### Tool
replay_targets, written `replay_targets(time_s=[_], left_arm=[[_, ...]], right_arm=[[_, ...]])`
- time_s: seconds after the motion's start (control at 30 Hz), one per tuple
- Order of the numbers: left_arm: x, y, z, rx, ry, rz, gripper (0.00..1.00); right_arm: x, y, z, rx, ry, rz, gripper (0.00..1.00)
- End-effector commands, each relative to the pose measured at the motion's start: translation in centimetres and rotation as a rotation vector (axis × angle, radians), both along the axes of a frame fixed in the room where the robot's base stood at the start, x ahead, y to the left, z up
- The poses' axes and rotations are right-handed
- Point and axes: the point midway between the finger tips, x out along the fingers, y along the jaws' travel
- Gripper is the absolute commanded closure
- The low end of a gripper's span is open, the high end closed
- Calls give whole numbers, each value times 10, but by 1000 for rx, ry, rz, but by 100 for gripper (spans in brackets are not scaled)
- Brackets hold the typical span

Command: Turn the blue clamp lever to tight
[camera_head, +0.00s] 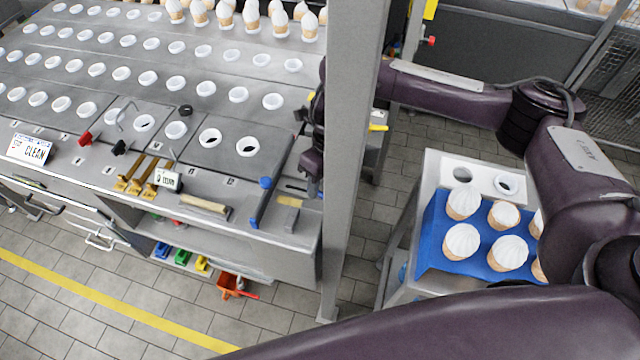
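The blue clamp lever (260,204) is at the right end of the grey machine top, with a blue knob at its far end and a blue piece at the front edge. My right gripper (312,180) is just right of the lever and points down over the machine's right end. A grey upright post hides part of this gripper and its wrist. Its fingers look apart from the lever, and I cannot tell whether they are open or shut. My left gripper is not in view.
The grey post (349,150) stands between the machine and my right forearm. A cart with a blue tray (428,245) of cream-topped cones is at the right. Brass levers (140,178), a wooden-handled tool (205,207) and a CLEAN sign (30,150) line the machine's front.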

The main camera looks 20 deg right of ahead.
Motion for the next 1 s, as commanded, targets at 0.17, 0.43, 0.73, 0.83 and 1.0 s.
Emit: replay_targets(time_s=[0.17, 0.43, 0.73, 0.83, 1.0], left_arm=[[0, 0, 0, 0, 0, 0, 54], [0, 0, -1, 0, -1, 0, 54], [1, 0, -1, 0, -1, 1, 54], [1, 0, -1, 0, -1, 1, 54], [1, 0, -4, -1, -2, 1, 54]], right_arm=[[-2, 2, -11, 1, 0, 0, 66], [-1, 2, -12, 0, -1, 0, 66], [-1, 2, -12, 0, -1, 0, 100], [-1, 2, -12, 1, -1, 2, 100], [2, 0, -12, -2, -3, 104, 100]])
